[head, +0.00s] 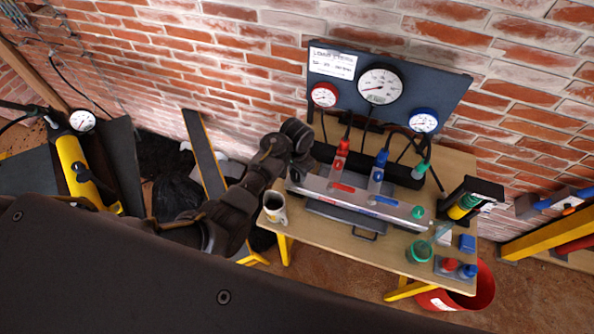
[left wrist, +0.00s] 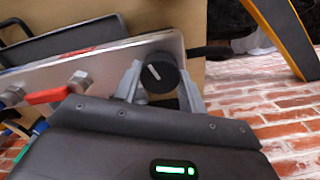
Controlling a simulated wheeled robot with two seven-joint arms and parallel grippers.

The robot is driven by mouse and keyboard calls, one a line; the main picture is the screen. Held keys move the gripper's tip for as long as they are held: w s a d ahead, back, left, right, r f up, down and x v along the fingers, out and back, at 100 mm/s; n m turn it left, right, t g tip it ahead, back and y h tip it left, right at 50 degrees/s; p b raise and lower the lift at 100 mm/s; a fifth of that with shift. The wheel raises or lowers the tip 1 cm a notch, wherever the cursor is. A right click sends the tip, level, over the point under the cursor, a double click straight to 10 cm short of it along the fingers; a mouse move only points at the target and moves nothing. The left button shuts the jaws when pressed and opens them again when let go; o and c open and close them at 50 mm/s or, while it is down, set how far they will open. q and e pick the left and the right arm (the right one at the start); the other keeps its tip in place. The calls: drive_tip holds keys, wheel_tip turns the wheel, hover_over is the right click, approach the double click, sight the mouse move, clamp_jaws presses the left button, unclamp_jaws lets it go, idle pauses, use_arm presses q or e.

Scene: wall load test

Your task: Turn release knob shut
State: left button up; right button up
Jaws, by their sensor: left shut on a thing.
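The release knob (left wrist: 158,74) is round and black with a white pointer line, at the end of a metal panel (left wrist: 105,66). In the left wrist view the pointer slants from upper left to lower right. My left gripper (left wrist: 160,88) has one finger on each side of the knob and is shut on it. In the head view my left gripper (head: 299,166) is at the left end of the panel (head: 365,197), and my arm and gripper hide the knob. My right gripper is in neither view.
A red lever (left wrist: 60,95) sits beside the knob on the panel. A mug (head: 274,207) stands at the left edge of the wooden table (head: 335,230). A gauge board (head: 435,88) stands behind, against the brick wall. A red bucket (head: 483,290) is at the right.

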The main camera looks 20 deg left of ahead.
use_arm(q)
drive_tip(key=shift+m, duration=2)
drive_tip(key=o, duration=1)
